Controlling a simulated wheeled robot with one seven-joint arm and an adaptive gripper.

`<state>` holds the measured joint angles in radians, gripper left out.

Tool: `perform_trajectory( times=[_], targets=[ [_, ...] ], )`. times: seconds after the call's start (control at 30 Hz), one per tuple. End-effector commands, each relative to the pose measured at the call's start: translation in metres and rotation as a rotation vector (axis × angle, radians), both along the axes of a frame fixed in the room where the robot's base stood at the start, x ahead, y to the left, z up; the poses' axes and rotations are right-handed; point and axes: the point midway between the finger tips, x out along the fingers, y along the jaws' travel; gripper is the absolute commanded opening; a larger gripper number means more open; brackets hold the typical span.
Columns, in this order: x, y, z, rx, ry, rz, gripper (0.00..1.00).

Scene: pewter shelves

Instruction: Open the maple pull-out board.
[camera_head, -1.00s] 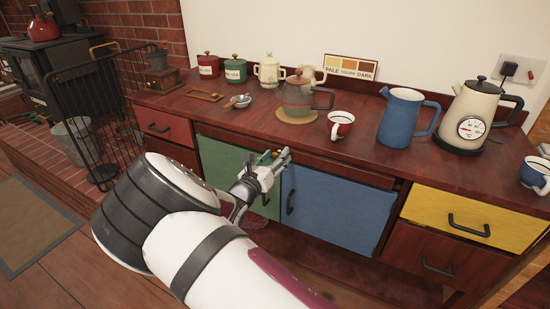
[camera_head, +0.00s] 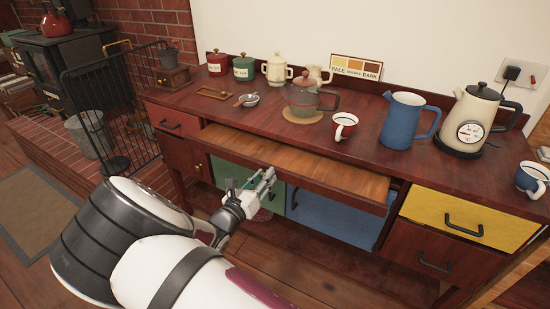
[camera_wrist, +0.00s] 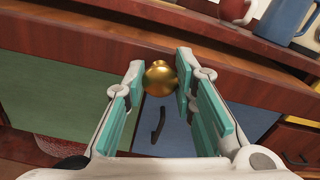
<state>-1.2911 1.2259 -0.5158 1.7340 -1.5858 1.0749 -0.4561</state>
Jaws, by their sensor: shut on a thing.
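The maple pull-out board (camera_head: 318,168) is drawn out from under the sideboard top, its pale wood surface showing between the worktop edge and its dark front strip. The front strip also spans the wrist view (camera_wrist: 75,45). A round brass knob (camera_wrist: 160,78) on that strip sits between the fingertips in the wrist view. My gripper (camera_head: 268,174) is shut on the knob, in front of the board's front edge. In the head view the fingers hide the knob. The inner pads of my gripper (camera_wrist: 160,85) are teal.
Below the board are a green door (camera_head: 225,175) and a blue door (camera_head: 330,220). A yellow drawer (camera_head: 455,215) is at the right. A glass pot (camera_head: 303,102) and a red mug (camera_head: 343,126) stand on the worktop above.

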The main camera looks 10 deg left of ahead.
Motion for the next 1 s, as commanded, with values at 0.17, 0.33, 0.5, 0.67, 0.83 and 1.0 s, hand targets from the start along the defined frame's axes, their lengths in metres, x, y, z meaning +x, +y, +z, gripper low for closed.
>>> perform_trajectory(
  times=[0.17, 0.33, 0.5, 0.67, 0.83, 1.0],
  targets=[
    [-0.057, 0.021, 0.003, -0.001, 0.003, 0.003, 0.0],
    [-0.099, 0.036, 0.001, 0.001, 0.003, 0.003, 0.0],
    [-0.128, 0.046, 0.0, 0.001, 0.001, 0.002, 0.0],
    [-0.142, 0.051, 0.0, -0.001, 0.001, 0.0, 0.0],
    [-0.147, 0.053, -0.001, -0.001, 0.001, 0.0, 0.0],
    [-0.147, 0.053, -0.001, -0.001, 0.001, 0.0, 0.0]
  ],
)
